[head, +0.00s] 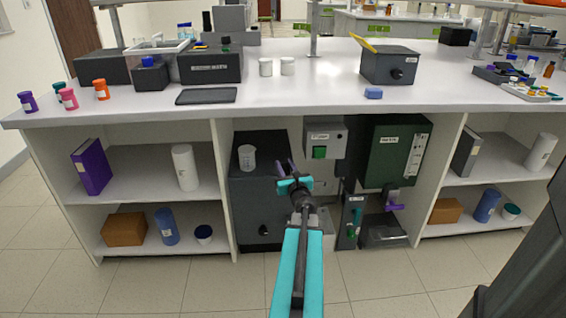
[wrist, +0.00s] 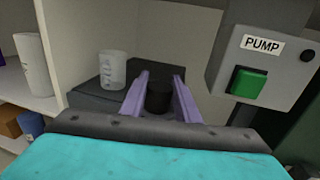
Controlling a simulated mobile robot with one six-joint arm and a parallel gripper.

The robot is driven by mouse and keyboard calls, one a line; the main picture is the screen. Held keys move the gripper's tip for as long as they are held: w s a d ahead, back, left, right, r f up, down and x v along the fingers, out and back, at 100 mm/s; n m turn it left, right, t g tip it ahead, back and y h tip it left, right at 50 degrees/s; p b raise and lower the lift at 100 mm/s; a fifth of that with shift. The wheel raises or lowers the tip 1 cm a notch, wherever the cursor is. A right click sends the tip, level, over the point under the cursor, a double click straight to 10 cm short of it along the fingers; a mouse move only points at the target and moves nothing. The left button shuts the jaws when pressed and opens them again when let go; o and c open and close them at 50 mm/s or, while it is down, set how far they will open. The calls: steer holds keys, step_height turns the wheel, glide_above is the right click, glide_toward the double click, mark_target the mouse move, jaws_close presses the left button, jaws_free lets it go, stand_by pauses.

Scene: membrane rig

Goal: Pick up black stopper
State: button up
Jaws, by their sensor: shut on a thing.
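The black stopper (wrist: 158,97) is a small dark cylinder between the two purple fingers of my gripper (wrist: 159,95) in the wrist view. The fingers are shut on its sides. In the head view my gripper (head: 286,168) is in the open bay under the bench, at the right side of the dark grey cabinet (head: 257,205). I cannot make out the stopper there. The dark surface behind the stopper makes it hard to tell whether it is touching anything below.
A clear beaker (wrist: 112,70) stands on the dark cabinet, left of my fingers. The grey pump box (wrist: 262,75) with a green button is close on the right. The green unit (head: 390,150) stands farther right. White shelf walls bound the bay.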

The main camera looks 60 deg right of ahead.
steer(key=shift+s+a+r, duration=0.1)
steer(key=shift+s+a, duration=0.35)
steer(key=shift+s, duration=0.05)
stand_by(0.4)
steer(key=w+a+r+n+t+y, duration=0.2)
steer(key=w+a+n+y, duration=0.15)
steer(key=w+a, duration=0.6)
steer(key=w+a+r+n+t+y, duration=0.1)
steer(key=w+a+r+n+y, duration=0.35)
steer(key=a, duration=0.75)
steer(key=w+a+r+n+t+y, duration=0.1)
steer(key=w+a+t+y, duration=0.1)
steer(key=w+a+y, duration=0.55)
steer(key=a+n+g+y, duration=0.4)
steer(key=a+n+y, duration=0.1)
steer(key=a, duration=1.4)
steer(key=a+r+n+g+y, duration=0.1)
steer(key=a+n+g+y, duration=0.2)
steer(key=a, duration=1.6)
steer(key=w+n+y, duration=0.1)
steer(key=n+y, duration=0.1)
steer(key=y, duration=0.1)
steer(key=shift+a+r+n+g, duration=0.3)
steer(key=shift+g, duration=0.1)
steer(key=shift+d, duration=0.1)
